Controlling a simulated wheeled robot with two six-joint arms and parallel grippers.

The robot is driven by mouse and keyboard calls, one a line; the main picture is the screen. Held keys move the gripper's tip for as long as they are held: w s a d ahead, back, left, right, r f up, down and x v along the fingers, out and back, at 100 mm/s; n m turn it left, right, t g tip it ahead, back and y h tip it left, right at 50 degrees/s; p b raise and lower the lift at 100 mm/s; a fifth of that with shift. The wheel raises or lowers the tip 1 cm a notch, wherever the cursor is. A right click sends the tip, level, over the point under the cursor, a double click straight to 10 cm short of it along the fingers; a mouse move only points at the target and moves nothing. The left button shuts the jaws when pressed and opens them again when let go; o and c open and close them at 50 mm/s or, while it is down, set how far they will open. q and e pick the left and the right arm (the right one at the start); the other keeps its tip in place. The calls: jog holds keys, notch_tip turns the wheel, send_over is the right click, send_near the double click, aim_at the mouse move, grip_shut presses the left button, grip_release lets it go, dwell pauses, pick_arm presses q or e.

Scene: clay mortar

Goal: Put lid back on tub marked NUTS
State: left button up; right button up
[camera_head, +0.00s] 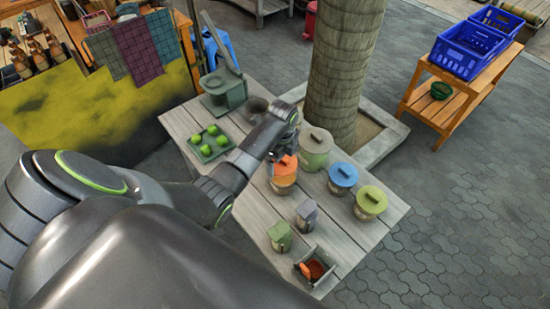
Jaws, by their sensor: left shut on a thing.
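My left arm reaches in from the left, and its gripper (283,152) points down over the table. It is shut on an orange lid (287,166), which appears slightly tilted at the top of a tub (283,186). Whether the lid is seated or just above the rim I cannot tell. Beside it stand a tub with a grey-beige lid (314,147), a tub with a blue lid (343,178) and a tub with an olive-green lid (371,202). No marking on any tub is readable, so the NUTS tub cannot be told. My right gripper is not in view.
The wooden table (345,235) also holds a tray of green fruit (209,143), a dark bowl (256,108), a grey-green device (222,90), green (280,236) and grey (306,215) canisters, and a red-filled box (317,268). A tree trunk (343,75) rises behind the tubs.

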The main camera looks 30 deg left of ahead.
aim_at(284, 167)
pick_arm(q)
jog(key=m, duration=0.2)
jog(key=w+m, duration=0.1)
jog(key=shift+d+r+m, duration=0.25)
jog(key=shift+r+m, duration=0.05)
notch_tip(284, 167, down, 4)
jog(key=b, duration=0.5)
jog(key=shift+f, duration=0.25)
jog(key=shift+f+b, duration=0.4)
jog(key=shift+f, duration=0.5)
jog(key=shift+p, duration=0.7)
jog(key=shift+f, duration=0.15)
dwell(0.9)
jog(key=shift+p, duration=0.5)
dwell(0.5)
jog(key=o, duration=0.7)
jog(key=shift+c, duration=0.2)
